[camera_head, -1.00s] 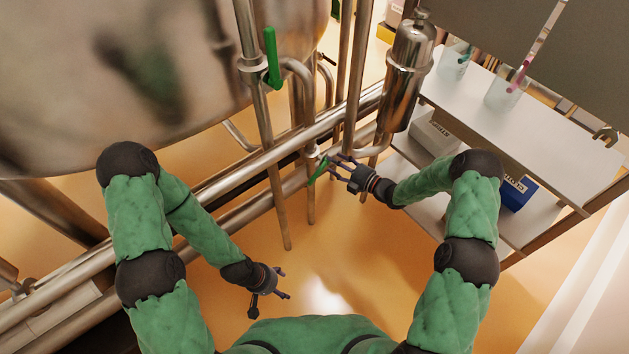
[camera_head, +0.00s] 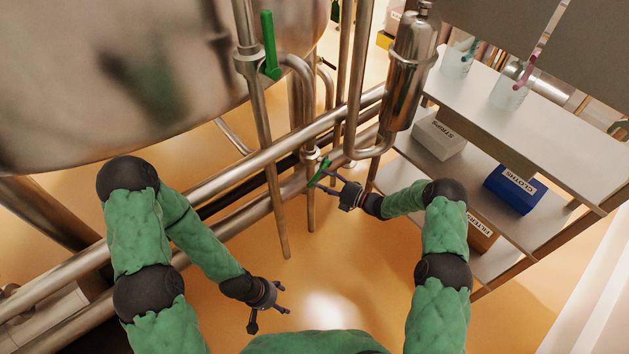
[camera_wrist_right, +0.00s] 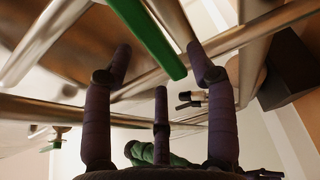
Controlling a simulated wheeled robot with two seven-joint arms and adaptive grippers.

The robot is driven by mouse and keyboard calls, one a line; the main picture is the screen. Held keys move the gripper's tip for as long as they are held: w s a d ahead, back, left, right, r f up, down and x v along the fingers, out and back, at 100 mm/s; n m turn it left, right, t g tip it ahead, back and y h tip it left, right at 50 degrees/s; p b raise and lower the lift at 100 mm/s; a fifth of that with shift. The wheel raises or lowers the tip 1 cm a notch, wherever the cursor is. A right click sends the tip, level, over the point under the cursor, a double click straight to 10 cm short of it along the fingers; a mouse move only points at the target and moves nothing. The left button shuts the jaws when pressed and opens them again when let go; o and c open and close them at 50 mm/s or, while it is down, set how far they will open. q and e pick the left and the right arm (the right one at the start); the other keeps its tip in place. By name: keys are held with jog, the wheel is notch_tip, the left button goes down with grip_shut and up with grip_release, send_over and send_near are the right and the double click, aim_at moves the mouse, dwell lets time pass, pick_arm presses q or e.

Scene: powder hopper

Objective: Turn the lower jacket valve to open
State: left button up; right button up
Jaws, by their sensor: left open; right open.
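The lower valve's green handle (camera_head: 319,173) is on a vertical pipe below the large vessel, and it slants in the head view. My right gripper (camera_head: 331,181) is open beside the handle, its fingers toward it. In the right wrist view a green handle (camera_wrist_right: 150,40) runs down from the top edge between the spread fingers of my right gripper (camera_wrist_right: 160,62). I see no closed grip on it; whether a finger touches it I cannot tell. My left gripper (camera_head: 276,304) is open and empty above the floor, lower in the head view.
Another green valve handle (camera_head: 270,45) stands higher on a pipe to the left. Steel pipes (camera_head: 270,155) cross in front of the vessel (camera_head: 130,80). A shelf unit (camera_head: 545,130) with boxes and beakers stands to the right. The orange floor below the grippers is clear.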

aim_at(317, 179)
jog(key=shift+b+x, duration=0.45)
jog(key=shift+x, duration=1.55)
grip_shut()
